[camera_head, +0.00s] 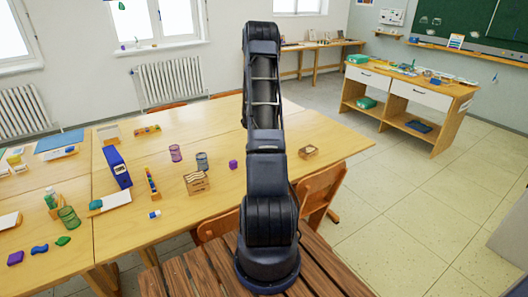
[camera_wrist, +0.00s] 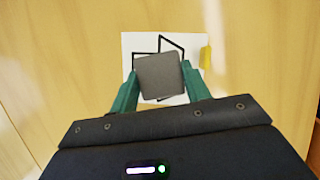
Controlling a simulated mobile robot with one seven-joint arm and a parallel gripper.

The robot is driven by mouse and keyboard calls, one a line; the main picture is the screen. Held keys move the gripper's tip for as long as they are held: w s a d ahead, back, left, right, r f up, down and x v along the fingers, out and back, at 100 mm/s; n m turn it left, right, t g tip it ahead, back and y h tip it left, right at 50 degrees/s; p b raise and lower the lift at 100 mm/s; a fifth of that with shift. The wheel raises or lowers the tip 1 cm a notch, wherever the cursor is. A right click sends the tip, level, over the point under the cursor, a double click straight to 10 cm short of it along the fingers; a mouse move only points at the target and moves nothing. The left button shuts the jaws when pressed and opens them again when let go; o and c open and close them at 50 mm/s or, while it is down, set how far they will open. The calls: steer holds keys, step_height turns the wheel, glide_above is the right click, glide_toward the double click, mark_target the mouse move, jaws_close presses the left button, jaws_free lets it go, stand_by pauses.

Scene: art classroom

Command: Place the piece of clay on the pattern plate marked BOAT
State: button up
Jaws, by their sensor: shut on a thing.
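A grey, square-faced piece of clay (camera_wrist: 158,84) is held between the green fingers of my gripper (camera_wrist: 160,72) in the wrist view. Below it lies a white pattern plate (camera_wrist: 130,40) with thick black angular outlines. The clay covers the middle of the drawing, and no BOAT marking is readable. The clay overlaps the plate from above; I cannot tell whether they touch. A yellow piece (camera_wrist: 206,58) lies at the plate's right edge. In the head view my arm hides the gripper, and I cannot make out the clay or plate there.
Bare tabletop surrounds the plate in the wrist view.

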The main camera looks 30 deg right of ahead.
steer(key=shift+f, duration=0.75)
steer(key=shift+f, duration=0.15)
steer(key=o, duration=1.1)
